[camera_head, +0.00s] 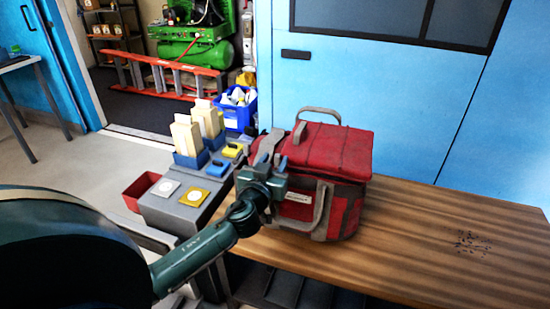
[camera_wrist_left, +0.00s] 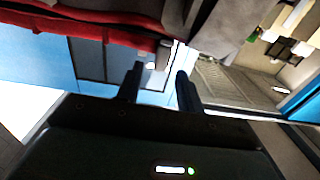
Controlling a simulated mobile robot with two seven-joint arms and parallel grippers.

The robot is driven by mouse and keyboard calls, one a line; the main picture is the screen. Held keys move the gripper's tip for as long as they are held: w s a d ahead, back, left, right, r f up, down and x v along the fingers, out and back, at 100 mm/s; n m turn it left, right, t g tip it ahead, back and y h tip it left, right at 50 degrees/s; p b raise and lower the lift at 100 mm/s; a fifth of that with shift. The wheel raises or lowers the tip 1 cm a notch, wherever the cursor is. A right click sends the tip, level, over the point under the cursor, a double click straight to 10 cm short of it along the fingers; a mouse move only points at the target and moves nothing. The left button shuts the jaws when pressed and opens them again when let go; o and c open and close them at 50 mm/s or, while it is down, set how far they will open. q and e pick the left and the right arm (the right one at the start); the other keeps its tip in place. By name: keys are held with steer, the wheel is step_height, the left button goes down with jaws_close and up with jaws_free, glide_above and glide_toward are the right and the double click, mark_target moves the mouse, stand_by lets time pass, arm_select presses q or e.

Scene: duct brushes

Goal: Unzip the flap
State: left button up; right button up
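A red soft bag (camera_head: 335,150) with grey straps and a grey carry handle stands upright on a wooden table (camera_head: 440,245). Its top flap lies flat over the bag, as far as I can see. My left gripper (camera_head: 270,165) is at the bag's left side, near the top edge. In the left wrist view, the red edge of the bag (camera_wrist_left: 85,30) runs across the top. A small grey tab (camera_wrist_left: 164,54) hangs from it just ahead of my two fingertips (camera_wrist_left: 160,78). The fingers are apart, and I see nothing clamped between them. My right gripper is out of view.
A grey bench (camera_head: 185,205) with blue holders, yellow blocks and a red bin (camera_head: 142,190) stands left of the bag. A blue wall (camera_head: 400,100) is behind the table. The table's right part is clear apart from small dark marks.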

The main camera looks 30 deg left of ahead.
arm_select(q)
steer(key=shift+w+a, duration=0.1)
steer(key=shift+w, duration=0.45)
jaws_close()
